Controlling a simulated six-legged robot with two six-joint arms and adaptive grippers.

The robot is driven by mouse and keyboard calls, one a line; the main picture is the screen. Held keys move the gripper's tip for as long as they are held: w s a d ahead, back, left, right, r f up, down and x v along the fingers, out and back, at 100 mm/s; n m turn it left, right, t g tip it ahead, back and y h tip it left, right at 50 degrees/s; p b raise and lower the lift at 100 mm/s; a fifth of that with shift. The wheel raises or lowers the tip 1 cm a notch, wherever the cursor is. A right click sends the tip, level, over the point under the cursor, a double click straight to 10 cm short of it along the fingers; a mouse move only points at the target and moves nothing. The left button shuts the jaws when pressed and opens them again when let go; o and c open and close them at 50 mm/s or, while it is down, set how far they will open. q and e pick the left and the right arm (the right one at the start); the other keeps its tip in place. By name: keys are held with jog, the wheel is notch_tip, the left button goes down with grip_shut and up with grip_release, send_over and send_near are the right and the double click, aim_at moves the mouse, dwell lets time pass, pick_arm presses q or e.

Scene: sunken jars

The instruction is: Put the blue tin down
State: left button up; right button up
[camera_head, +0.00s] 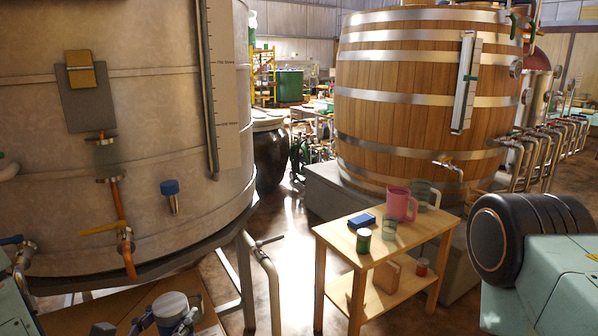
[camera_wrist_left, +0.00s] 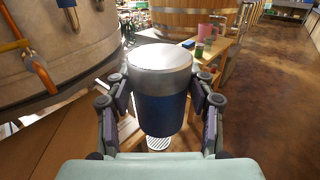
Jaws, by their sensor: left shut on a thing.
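The blue tin (camera_head: 170,305) has a pale grey lid and a dark blue body. It is at the bottom of the head view, and it fills the middle of the left wrist view (camera_wrist_left: 160,100). My left gripper (camera_head: 168,318) is shut on the tin, with one finger on each side of it in the left wrist view (camera_wrist_left: 160,110). The tin looks upright, with its lid facing up. Whether its base touches anything is hard to tell. My right gripper is not in view.
A wooden table (camera_head: 341,240) to the right holds a pink mug (camera_head: 399,204), a grey-green mug (camera_head: 427,195), a blue box (camera_head: 361,220), a green jar (camera_head: 363,241) and a glass jar (camera_head: 389,228). A large metal tank (camera_head: 140,120) rises at left. A wooden surface (camera_head: 90,318) lies below it.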

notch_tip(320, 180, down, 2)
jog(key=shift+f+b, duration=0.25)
jog(key=shift+b, duration=0.6)
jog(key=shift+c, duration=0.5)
pick_arm(q)
jog(key=s+d+f+m+g+h, duration=0.1)
jog(key=s+d+f+m+h, duration=0.1)
jog(key=s, duration=0.4)
jog(key=shift+s+d+f+h, duration=0.4)
jog(key=shift+d+f+h, duration=0.2)
jog(key=shift+d, duration=0.45)
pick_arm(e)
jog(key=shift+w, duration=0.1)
